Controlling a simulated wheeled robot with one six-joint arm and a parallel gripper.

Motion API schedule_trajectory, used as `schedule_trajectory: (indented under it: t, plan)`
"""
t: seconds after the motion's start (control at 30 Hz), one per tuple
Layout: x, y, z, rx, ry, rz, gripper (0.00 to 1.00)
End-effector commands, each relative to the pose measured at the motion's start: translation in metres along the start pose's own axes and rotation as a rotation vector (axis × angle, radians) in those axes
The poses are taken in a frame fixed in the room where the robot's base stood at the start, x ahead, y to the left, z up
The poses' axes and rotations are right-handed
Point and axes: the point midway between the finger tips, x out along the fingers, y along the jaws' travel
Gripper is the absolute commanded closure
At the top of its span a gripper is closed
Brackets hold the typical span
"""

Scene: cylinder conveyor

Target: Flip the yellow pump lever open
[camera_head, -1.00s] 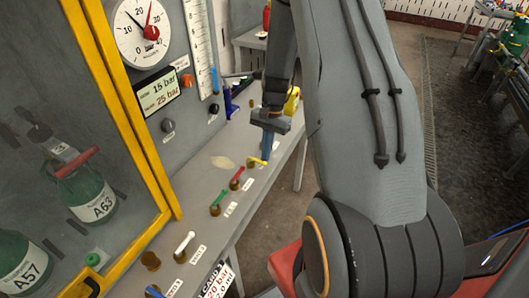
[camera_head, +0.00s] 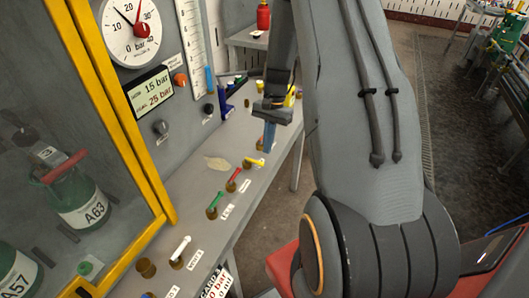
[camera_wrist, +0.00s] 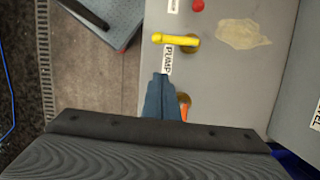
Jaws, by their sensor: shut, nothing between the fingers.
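The yellow pump lever (camera_head: 255,162) sits on a brass base on the sloping grey panel, past the red and green levers. In the wrist view the yellow lever (camera_wrist: 172,40) lies across the picture, with a PUMP label beside it. My gripper (camera_head: 269,148) is above the panel, just beyond the yellow lever in the head view. Its blue fingers (camera_wrist: 160,82) are shut and empty, and their tips point toward the PUMP label. I cannot tell whether they touch the panel.
An orange-handled brass fitting (camera_wrist: 184,104) is partly hidden beside my fingers. Red (camera_head: 234,179), green (camera_head: 215,203) and white (camera_head: 180,248) levers line the panel. A yellow-framed cabinet (camera_head: 131,120) stands at the left. The panel's outer edge drops to open floor.

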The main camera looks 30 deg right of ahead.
Motion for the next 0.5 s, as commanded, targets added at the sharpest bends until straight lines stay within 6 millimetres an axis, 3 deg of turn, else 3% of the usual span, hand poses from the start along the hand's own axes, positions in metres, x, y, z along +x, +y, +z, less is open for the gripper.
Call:
schedule_trajectory:
  t: [0.3,0.5]
  plan:
    - [-0.063,0.001,-0.003,0.006,0.005,-0.005,1.00]
    - [-0.084,0.001,-0.002,0.006,0.003,-0.004,1.00]
